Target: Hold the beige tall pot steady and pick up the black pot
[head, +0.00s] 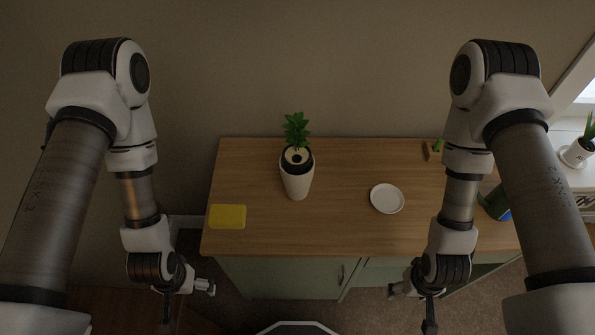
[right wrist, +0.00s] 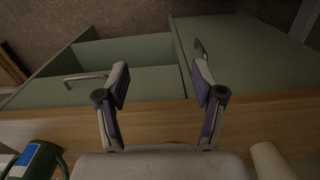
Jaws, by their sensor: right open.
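The beige tall pot (head: 296,185) stands upright on the wooden cabinet top, left of its middle. My right gripper (head: 412,310) is low in front of the cabinet at the right. Its fingers are spread and empty in the right wrist view (right wrist: 160,82).
A yellow mat (head: 227,216) lies left of the pots and a white plate (head: 387,198) right of them. A green container (head: 496,203) with a blue patch stands at the right end, partly behind my right arm. The cabinet top (head: 340,235) is clear along its front middle.

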